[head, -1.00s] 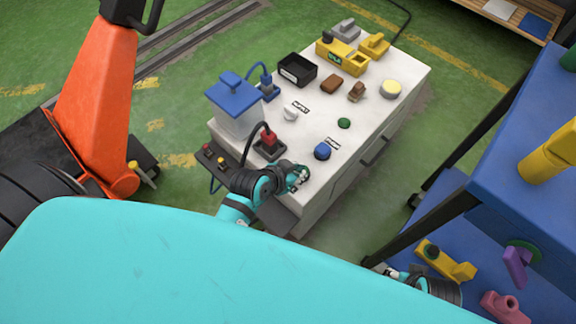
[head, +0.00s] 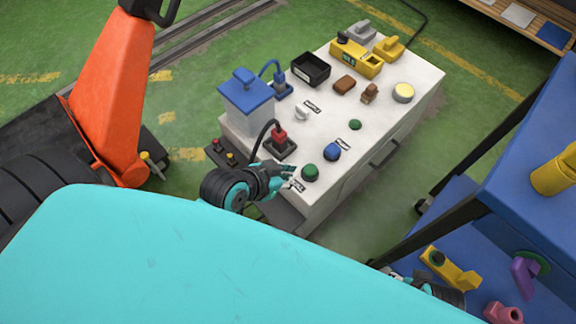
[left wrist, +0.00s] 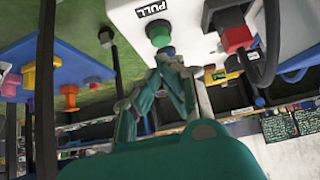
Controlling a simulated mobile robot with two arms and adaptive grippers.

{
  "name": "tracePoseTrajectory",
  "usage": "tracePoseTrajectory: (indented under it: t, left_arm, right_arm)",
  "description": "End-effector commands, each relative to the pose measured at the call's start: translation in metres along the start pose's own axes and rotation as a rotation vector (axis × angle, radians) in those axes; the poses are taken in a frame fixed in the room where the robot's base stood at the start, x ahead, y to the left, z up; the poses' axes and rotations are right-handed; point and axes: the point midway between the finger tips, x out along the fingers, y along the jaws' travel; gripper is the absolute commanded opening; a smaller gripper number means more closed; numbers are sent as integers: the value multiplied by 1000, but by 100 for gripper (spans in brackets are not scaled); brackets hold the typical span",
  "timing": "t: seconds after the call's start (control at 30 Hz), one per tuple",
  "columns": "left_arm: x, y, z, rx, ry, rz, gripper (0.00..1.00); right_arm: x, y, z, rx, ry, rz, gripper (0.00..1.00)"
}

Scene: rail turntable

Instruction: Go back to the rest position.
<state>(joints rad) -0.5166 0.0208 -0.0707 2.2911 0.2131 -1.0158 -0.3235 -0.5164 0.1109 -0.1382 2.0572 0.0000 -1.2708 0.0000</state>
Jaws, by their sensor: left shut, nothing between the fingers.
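My left gripper (head: 290,172) is shut and empty at the near end of the white-topped cabinet (head: 375,125). Its closed fingertips also show in the left wrist view (left wrist: 168,62). A green button (head: 310,172) sits just right of the fingertips in the head view. In the left wrist view the green button (left wrist: 158,34) is just beyond the fingertips, beside a PULL label. My right gripper (head: 396,274) shows only in part at the lower right, by the blue shelf. Its fingers are too hidden to read.
A blue knob (head: 332,151), a red-plugged socket (head: 280,142) and a blue-lidded clear box (head: 247,100) stand close to my left gripper. A black tray (head: 311,69) lies farther back. An orange machine (head: 112,95) stands left. The blue shelf unit (head: 520,195) stands right.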

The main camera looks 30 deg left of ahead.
Motion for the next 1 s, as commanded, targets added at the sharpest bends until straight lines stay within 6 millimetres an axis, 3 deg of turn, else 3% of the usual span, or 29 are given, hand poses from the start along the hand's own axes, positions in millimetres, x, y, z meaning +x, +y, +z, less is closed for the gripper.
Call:
tracePoseTrajectory:
  t: [0.73, 0.87, 1.0]
  left_arm:
    - [1, 0, 2, -2, -6, 0, 0]
    - [10, 0, 28, -22, -94, -2, 0]
    - [20, -2, 81, -68, -268, -25, 0]
  right_arm:
    - [0, 0, 0, 0, 0, 0, 37]
    - [0, 0, 0, 0, 0, 0, 37]
    - [0, 0, 0, 0, 0, 0, 37]
